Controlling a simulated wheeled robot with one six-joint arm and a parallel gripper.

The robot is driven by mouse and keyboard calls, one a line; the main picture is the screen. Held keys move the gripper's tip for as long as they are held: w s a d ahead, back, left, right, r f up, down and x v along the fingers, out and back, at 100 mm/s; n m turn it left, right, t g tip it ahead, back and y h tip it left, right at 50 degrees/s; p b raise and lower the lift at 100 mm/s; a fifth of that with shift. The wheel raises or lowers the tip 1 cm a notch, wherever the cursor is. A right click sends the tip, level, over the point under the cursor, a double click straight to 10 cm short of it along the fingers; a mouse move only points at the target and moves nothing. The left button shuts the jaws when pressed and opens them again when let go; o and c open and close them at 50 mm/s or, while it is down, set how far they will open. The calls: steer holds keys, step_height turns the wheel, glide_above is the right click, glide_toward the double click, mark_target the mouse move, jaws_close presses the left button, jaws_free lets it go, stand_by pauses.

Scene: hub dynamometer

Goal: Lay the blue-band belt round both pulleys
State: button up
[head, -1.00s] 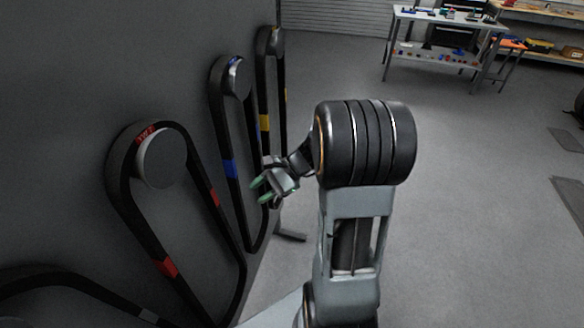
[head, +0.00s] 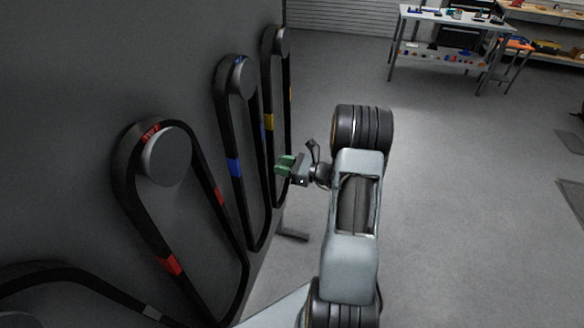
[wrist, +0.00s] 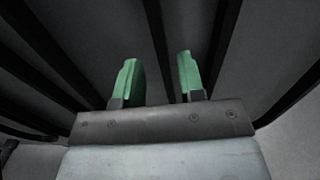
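The blue-band belt (head: 233,168) is a black loop with blue marks. It hangs from a round peg (head: 241,78) on the dark panel, between the red-band and yellow-band belts. My gripper (head: 284,166) is to the right of the blue-band belt in the head view, in front of the yellow-band belt's lower part. In the wrist view my gripper (wrist: 158,72) has its two green fingers apart with nothing held between them. Several dark strands show behind the fingers there; I cannot tell which belt each belongs to. I cannot make out the two pulleys.
The red-band belt (head: 171,265) hangs nearer on the left, the yellow-band belt (head: 269,122) farther back. Another belt with a grey mark (head: 151,312) is at lower left. A workbench (head: 452,21) stands far back right.

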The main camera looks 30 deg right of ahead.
mark_target(265, 161)
steer(key=x, duration=0.7)
steer(key=shift+a+b, duration=0.15)
steer(key=shift+b, duration=0.25)
steer(key=shift+w, duration=0.1)
steer(key=shift+c, duration=0.5)
jaws_close()
steer(key=shift+r, duration=0.25)
steer(key=shift+r+p, duration=0.55)
steer(key=shift+r, duration=0.1)
